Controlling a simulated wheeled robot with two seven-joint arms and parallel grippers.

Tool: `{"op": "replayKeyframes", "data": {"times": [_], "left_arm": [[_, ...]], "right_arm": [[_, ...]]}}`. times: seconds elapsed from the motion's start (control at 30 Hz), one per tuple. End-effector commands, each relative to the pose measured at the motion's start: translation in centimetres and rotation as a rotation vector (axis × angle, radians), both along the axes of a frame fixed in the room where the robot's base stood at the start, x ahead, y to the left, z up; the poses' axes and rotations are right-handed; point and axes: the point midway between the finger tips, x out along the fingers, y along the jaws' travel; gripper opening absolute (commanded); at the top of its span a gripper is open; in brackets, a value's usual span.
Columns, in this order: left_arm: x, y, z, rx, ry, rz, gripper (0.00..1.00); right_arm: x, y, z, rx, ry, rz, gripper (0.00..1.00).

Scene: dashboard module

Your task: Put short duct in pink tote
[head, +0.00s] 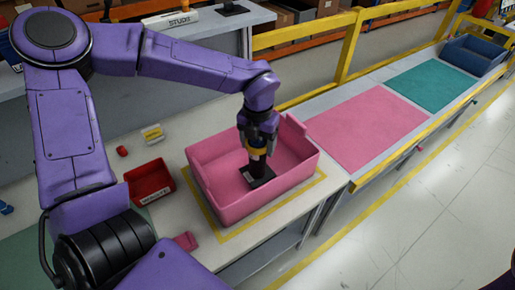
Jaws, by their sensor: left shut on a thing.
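The pink tote (232,203) stands on the bench inside a yellow taped outline. My left gripper (258,158) reaches down into the tote from above. It is shut on a dark part, the short duct (258,177), whose wide lower end is near the tote's floor. I cannot tell whether the duct touches the floor. The gripper's fingers partly hide the duct's upper part. My right gripper is not in view.
A red bin (150,181) with a white label stands left of the tote. A pink mat (368,127), a teal mat (437,84) and a blue tote (473,55) lie along the bench to the right. A yellow rail (350,45) runs behind.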

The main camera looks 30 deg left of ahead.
Motion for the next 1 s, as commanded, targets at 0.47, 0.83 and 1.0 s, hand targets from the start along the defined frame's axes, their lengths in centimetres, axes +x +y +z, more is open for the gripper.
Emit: {"op": "replayKeyframes", "data": {"times": [0.47,0.83,1.0], "left_arm": [[0.0,-0.1,-3.1,0.000,0.001,-0.002,0.18],[0.0,-0.1,-3.2,0.000,0.002,-0.002,0.95],[0.1,-0.1,-2.3,-0.001,-0.002,-0.001,0.95]], "right_arm": [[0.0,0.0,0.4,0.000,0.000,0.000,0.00],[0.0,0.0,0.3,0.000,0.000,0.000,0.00],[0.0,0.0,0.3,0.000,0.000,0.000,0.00]]}}
